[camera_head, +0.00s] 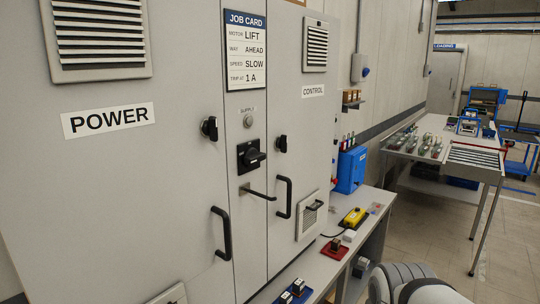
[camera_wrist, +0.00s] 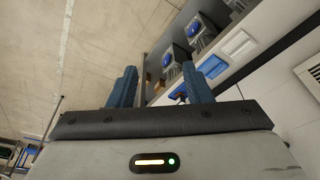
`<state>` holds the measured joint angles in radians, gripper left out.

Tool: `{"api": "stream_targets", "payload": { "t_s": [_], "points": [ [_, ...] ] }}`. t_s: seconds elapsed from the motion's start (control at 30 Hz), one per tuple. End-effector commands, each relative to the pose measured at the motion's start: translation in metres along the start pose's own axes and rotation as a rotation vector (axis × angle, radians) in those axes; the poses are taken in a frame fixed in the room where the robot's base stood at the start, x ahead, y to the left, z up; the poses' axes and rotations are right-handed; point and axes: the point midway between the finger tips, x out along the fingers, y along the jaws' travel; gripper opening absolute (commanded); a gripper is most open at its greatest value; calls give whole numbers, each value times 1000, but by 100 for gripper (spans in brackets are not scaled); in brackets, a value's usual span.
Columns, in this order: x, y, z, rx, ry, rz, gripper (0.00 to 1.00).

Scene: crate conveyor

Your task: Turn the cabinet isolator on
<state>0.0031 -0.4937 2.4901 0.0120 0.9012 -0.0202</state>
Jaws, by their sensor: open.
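The grey cabinet stands close in the head view, with a POWER door and a CONTROL door. The isolator (camera_head: 251,156) is a black rotary switch with a handle on the narrow strip between the doors, below the SUPPLY label and a round grey fitting (camera_head: 248,121). Its handle points to the right, roughly level. My gripper (camera_wrist: 162,88) shows in the wrist view with two blue fingers spread apart and nothing between them. It is away from the isolator, which is not in the wrist view. In the head view, part of my arm shows at the bottom right.
A job card (camera_head: 245,50) hangs above the isolator. A black lever (camera_head: 258,193) sticks out below it, with door handles (camera_head: 222,234) either side. A bench (camera_head: 345,250) with small devices runs right of the cabinet. A second table (camera_head: 455,130) stands behind; floor between is clear.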

Motion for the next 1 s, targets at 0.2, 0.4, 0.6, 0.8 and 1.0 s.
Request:
{"api": "stream_targets", "payload": {
  "t_s": [0.2,0.4,0.6,0.8,1.0],
  "points": [
    [-30,-40,-85,-143,98,-183,63],
    [-90,-90,-219,-389,366,-434,80],
    [-151,-120,-319,-603,678,-568,82],
    [-182,-130,-360,-700,847,-603,82],
    [-177,-147,-373,-712,865,-608,82]
  ]
}}
